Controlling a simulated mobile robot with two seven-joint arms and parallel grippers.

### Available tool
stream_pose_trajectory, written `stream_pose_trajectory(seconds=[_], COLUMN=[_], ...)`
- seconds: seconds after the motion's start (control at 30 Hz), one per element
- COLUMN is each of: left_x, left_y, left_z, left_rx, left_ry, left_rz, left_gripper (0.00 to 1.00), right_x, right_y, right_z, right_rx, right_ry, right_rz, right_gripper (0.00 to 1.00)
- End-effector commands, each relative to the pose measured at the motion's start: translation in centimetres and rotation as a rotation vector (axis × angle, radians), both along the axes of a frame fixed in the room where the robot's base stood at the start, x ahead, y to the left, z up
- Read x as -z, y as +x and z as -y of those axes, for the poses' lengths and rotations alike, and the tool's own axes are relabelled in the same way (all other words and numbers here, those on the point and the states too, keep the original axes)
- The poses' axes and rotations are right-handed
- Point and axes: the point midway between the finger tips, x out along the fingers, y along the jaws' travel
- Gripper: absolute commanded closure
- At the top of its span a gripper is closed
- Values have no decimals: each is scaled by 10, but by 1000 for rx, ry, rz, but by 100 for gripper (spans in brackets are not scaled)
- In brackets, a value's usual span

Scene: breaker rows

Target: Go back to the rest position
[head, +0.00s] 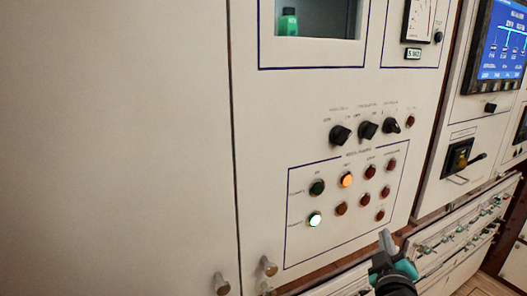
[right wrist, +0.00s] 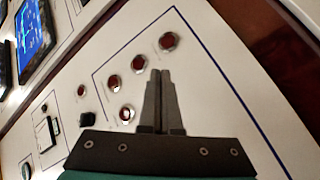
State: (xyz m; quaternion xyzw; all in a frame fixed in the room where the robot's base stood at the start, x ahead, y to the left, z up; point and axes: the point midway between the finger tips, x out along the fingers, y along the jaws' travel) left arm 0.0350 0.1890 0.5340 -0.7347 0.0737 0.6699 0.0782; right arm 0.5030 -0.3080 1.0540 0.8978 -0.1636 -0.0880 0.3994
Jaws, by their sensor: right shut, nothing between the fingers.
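My right gripper (head: 387,240) is at the lower right of the head view, in front of the panel's lower edge. In the right wrist view its two fingers (right wrist: 160,75) are together with nothing between them. They point toward a panel (right wrist: 215,95) with several red lamps (right wrist: 112,81); I cannot tell whether the tips touch it. My left gripper is not in view.
The cabinet panel (head: 300,110) carries rotary knobs (head: 368,129) and several lamps, with an orange one (head: 346,180) and a white-green one (head: 314,218) lit. A screen (head: 502,45) and a yellow-black switch (head: 458,155) are at right. The left cabinet face (head: 110,140) is bare.

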Motion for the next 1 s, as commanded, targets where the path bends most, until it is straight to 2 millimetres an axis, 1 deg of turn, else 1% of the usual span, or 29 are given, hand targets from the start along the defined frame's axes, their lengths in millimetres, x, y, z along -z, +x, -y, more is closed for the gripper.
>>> stream_pose_trajectory(seconds=[0.03, 0.07, 0.1, 0.13, 0.17, 0.2, 0.27, 0.3, 0.37, 0.4, 0.47, 0.5, 0.57, 0.6, 0.67, 0.7, 0.77, 0.8, 0.87, 0.9, 1.0], left_x=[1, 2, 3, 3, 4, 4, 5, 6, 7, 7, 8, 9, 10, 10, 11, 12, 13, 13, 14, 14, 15], left_y=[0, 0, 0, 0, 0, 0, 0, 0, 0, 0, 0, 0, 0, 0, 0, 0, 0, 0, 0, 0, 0], left_z=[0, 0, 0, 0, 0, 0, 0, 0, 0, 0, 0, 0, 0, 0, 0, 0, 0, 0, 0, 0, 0], left_rx=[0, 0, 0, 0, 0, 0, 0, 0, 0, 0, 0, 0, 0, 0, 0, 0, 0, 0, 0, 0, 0], left_ry=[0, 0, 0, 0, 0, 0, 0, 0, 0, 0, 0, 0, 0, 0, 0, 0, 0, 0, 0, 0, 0], left_rz=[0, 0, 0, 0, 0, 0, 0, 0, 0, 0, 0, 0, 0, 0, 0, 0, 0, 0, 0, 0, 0], left_gripper=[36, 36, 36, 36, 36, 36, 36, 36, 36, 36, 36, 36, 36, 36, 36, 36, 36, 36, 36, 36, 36], right_x=[34, 55, 84, 107, 130, 159, 202, 230, 271, 297, 333, 357, 390, 410, 438, 455, 478, 491, 506, 514, 528], right_y=[0, -1, -4, -8, -12, -20, -34, -47, -67, -83, -110, -129, -161, -184, -220, -246, -285, -312, -349, -373, -421], right_z=[-5, -9, -15, -19, -23, -30, -39, -45, -54, -60, -69, -75, -83, -88, -95, -99, -105, -108, -112, -114, -118], right_rx=[-16, -26, -41, -51, -59, -70, -83, -87, -93, -93, -89, -85, -74, -65, -45, -30, -4, 16, 46, 67, 113], right_ry=[31, 52, 82, 107, 130, 163, 213, 247, 297, 329, 379, 410, 458, 488, 531, 560, 600, 625, 659, 678, 715], right_rz=[-61, -97, -149, -189, -230, -283, -361, -412, -489, -541, -616, -667, -742, -791, -865, -913, -984, -1030, -1092, -1129, -1202], right_gripper=[100, 100, 100, 100, 100, 100, 100, 100, 100, 100, 100, 100, 100, 100, 100, 100, 100, 100, 100, 100, 100])
